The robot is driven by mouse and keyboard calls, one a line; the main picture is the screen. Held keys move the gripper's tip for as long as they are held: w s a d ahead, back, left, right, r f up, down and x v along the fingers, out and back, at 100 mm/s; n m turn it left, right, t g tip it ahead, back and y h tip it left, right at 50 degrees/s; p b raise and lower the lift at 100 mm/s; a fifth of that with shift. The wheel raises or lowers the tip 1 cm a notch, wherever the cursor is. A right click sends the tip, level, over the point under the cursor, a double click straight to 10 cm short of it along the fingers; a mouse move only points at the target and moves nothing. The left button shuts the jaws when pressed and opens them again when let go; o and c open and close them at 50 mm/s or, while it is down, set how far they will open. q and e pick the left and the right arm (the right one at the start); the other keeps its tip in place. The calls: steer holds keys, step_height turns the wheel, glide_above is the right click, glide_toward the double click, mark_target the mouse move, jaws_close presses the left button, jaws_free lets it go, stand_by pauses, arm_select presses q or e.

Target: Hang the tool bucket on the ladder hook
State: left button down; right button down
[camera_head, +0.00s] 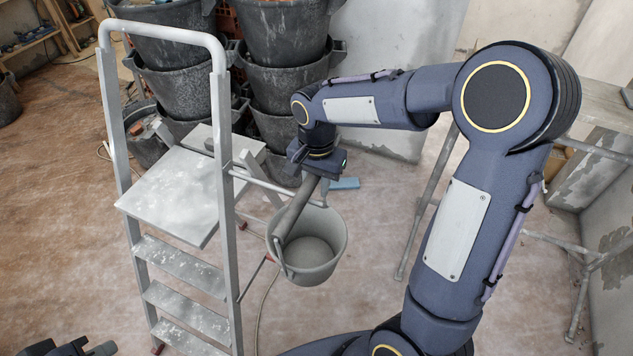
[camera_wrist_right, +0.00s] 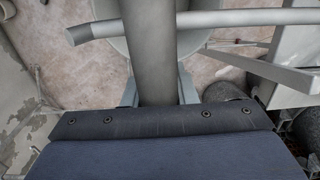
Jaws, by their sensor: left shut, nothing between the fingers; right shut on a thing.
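The grey tool bucket (camera_head: 325,226) hangs below my right gripper (camera_head: 316,172), beside the ladder (camera_head: 222,150). My right gripper is shut on its thick grey handle (camera_head: 294,212). In the right wrist view the handle (camera_wrist_right: 149,45) runs between the fingers. The ladder hook (camera_head: 262,181) is a light bar reaching from the ladder's right side over the bucket. In the wrist view the hook (camera_wrist_right: 235,18) passes behind the handle, its end showing left of it. I cannot tell whether they touch. My left gripper (camera_head: 75,348) is shut and empty, partly cut off at the bottom left.
Stacked black rubble buckets (camera_head: 285,85) stand behind the ladder. A metal trestle (camera_head: 425,205) stands at the right. Open floor surrounds the ladder's front.

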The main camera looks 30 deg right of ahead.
stand_by(0.4)
steer(key=c, duration=1.1)
jaws_free()
step_height(320, 180, up, 8)
steer(key=shift+f, duration=0.1)
